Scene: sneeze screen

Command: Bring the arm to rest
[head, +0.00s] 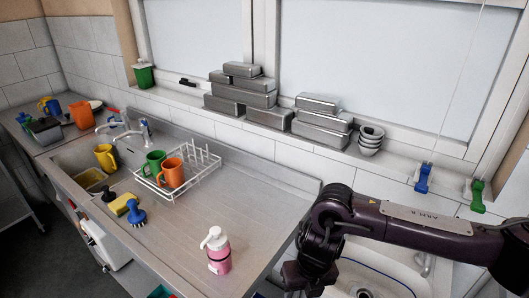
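My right arm (420,222) comes in from the right, dark purple-black with a light label strip along its link. It reaches over the right end of the counter and bends downward at the wrist. My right gripper (305,278) is at the bottom edge of the head view, beside the counter's right end and near the white basin. Its fingers are too dark and cut off to show whether it is open or shut. My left gripper is not in view.
A pink-and-white bottle (216,252) stands on the steel counter (262,192), left of my gripper. A white dish rack (200,182) holds green and orange mugs. Metal boxes (320,122) and bowls (370,140) line the sill. A white basin (400,268) lies below my arm.

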